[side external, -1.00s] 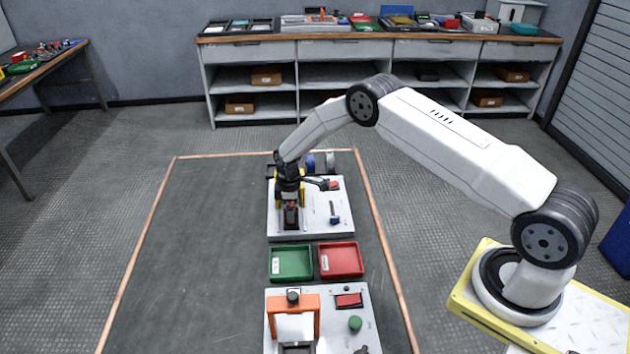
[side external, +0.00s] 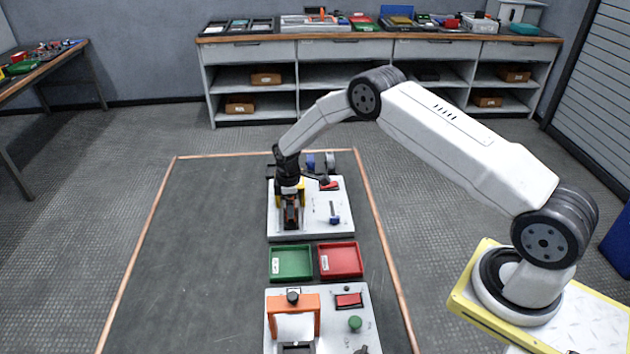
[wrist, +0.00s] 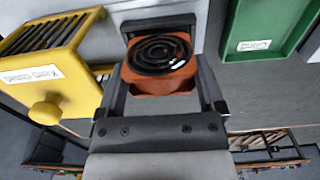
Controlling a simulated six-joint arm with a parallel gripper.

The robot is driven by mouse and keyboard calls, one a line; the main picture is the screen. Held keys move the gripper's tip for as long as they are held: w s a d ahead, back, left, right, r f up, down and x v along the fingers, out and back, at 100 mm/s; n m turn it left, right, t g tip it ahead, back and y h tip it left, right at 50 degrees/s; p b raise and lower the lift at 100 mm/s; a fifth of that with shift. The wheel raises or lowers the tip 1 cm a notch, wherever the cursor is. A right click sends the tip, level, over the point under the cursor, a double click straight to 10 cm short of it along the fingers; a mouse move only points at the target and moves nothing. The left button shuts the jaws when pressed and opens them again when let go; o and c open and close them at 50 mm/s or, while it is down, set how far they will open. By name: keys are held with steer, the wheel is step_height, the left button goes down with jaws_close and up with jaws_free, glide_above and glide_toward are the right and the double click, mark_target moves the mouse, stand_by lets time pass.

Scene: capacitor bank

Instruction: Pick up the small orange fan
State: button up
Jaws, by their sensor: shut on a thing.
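The small orange fan (wrist: 168,84) has a round black spiral grille and sits between the fingers in the wrist view. My gripper (wrist: 160,68) is shut on it, with one dark finger on each side. In the side external view my gripper (side external: 291,212) points down over the left part of the far white panel (side external: 314,224). The fan is small and mostly hidden there. A dark bar lies at the fan's far edge in the wrist view. I cannot tell whether the fan is clear of the panel.
A yellow box with a knob (wrist: 46,110) is close on the left in the wrist view. A green tray (side external: 291,276) and a red tray (side external: 357,273) lie nearer the camera. An orange arch (side external: 273,318) stands on the near panel. The mat's left side is bare.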

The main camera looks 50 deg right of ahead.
steer(key=shift+r, duration=0.7)
steer(key=shift+s+r, duration=0.2)
steer(key=shift+r, duration=0.1)
steer(key=s+a+r, duration=0.1)
steer(key=s+r, duration=0.8)
steer(key=s, duration=0.4)
steer(key=shift+s+a+r, duration=0.2)
steer(key=shift+s, duration=0.05)
steer(key=s+a+f, duration=0.2)
steer(key=s+a, duration=0.6)
steer(key=s, duration=0.1)
steer(key=shift+s+f, duration=0.25)
steer(key=shift+f, duration=0.05)
steer(key=shift+w, duration=0.1)
